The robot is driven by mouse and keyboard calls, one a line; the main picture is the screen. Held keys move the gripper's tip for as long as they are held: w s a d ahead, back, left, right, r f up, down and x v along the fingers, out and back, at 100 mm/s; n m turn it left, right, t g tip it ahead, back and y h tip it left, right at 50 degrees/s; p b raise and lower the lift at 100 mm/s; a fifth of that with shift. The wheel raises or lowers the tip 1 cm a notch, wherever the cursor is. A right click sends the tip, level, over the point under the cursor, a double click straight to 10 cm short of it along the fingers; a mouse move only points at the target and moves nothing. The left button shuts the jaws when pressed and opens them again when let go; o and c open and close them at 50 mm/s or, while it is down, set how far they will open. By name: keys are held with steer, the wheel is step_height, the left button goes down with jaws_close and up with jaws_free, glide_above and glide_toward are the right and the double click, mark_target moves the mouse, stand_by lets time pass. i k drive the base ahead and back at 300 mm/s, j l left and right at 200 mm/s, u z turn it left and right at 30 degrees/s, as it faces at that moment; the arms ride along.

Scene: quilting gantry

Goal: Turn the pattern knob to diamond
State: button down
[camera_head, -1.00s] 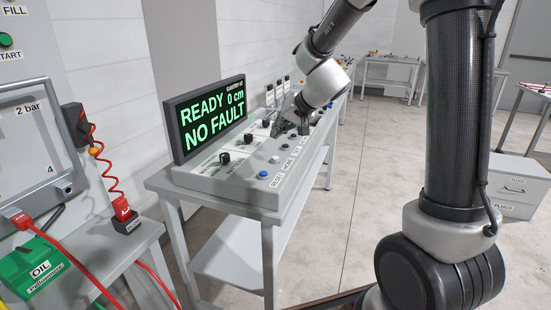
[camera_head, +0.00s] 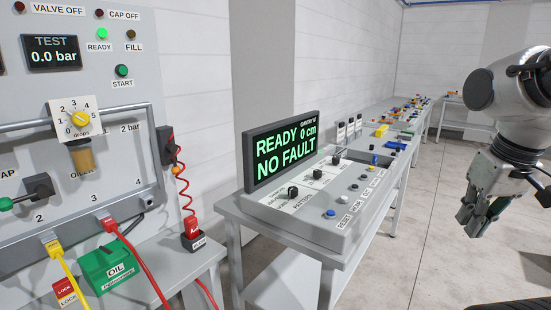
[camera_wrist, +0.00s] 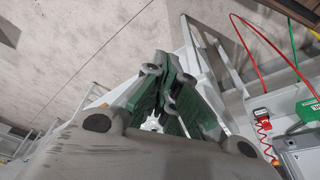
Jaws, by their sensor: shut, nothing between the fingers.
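The pattern knob (camera_head: 293,192) is a small black knob on the grey sloped console (camera_head: 330,228), with the PATTERN label beside it. Its pointer setting is too small to read. The console screen (camera_head: 283,152) shows "READY 0 cm" and "NO FAULT" in green. My gripper (camera_head: 464,220) is at the right of the head view, off the console and apart from the knob. It is shut and empty, pointing down. In the wrist view its closed green-padded fingers (camera_wrist: 165,68) fill the middle, and the knob cannot be made out.
More black knobs (camera_head: 317,174) and a blue button (camera_head: 331,213) are on the console. A long bench with small items runs behind the console. Floor right of the console is clear.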

mark_target(293, 191)
steer(key=l+u, duration=0.4)
steer(key=l, duration=0.15)
steer(key=l+u, duration=0.4)
steer(key=l, duration=0.15)
